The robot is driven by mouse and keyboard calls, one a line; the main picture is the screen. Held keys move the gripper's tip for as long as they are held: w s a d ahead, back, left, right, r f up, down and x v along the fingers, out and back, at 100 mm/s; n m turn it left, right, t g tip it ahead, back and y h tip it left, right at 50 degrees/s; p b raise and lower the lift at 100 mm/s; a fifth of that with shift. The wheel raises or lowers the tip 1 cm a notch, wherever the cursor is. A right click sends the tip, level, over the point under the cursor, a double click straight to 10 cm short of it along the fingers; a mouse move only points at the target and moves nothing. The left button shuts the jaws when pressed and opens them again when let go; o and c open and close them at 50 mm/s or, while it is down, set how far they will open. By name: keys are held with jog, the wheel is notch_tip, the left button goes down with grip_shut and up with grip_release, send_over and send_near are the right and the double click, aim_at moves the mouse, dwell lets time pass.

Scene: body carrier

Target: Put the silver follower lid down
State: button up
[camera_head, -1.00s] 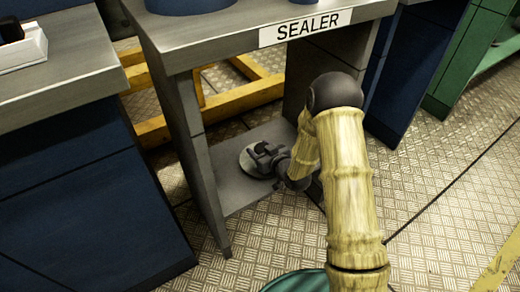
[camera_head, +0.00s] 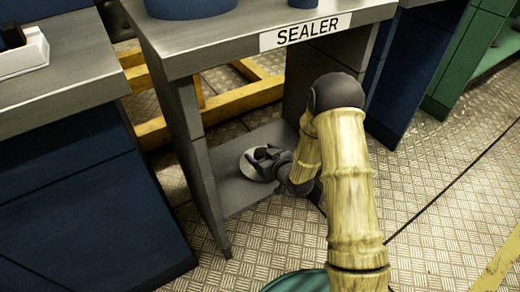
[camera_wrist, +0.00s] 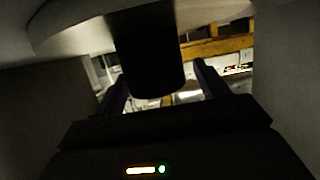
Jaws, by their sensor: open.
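The silver follower lid (camera_head: 248,169) is a pale round disc lying on the low shelf under the sealer bench. My gripper (camera_head: 264,156) is at the lid, reaching in from the right and covering part of it. In the wrist view the lid's pale disc (camera_wrist: 70,28) fills the top, with its dark round knob (camera_wrist: 150,62) between my two fingers (camera_wrist: 160,92). The fingers stand apart on either side of the knob. Whether either finger touches the knob is too dark to tell.
The grey low shelf (camera_head: 232,194) is bare around the lid. The sealer bench top (camera_head: 205,45) and its left leg (camera_head: 202,165) close in around my arm. A blue cabinet (camera_head: 85,200) stands left, and a yellow frame (camera_head: 235,98) lies behind.

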jog(key=p+v, duration=0.2)
jog(key=v, duration=0.3)
jog(key=p+v, duration=0.1)
jog(key=v, duration=0.5)
jog(key=shift+w+r+p, duration=0.15)
jog(key=shift+r+p, duration=0.05)
jog(key=shift+p, duration=0.2)
jog(key=shift+w, duration=0.1)
jog(key=s+d+r+m+g+h, duration=0.35)
jog(key=d+r+h, duration=0.25)
jog(key=d, duration=0.2)
jog(key=s+d+r+m+g+h, duration=0.2)
jog(key=s+r+g, duration=0.4)
jog(key=s, duration=0.7)
jog(key=shift+d+r+m, duration=0.35)
jog(key=shift+r+m, duration=0.3)
jog(key=shift+s, duration=0.1)
